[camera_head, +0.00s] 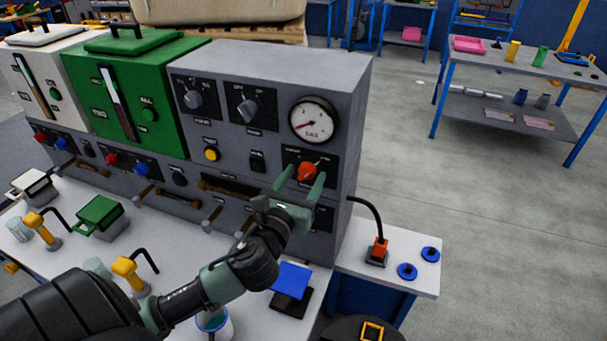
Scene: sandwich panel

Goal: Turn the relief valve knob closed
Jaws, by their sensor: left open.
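The relief valve knob looks to be the red knob (307,172) on the grey panel (232,134), below the round gauge (313,120). Its plate's lettering is too small to read. My left gripper (298,172) is in front of the knob, with its two green fingers apart, one on each side of it. I cannot tell whether the fingers touch the knob. My left wrist hides part of the panel below. My right gripper is not in view.
Drawer handles line the lower front.

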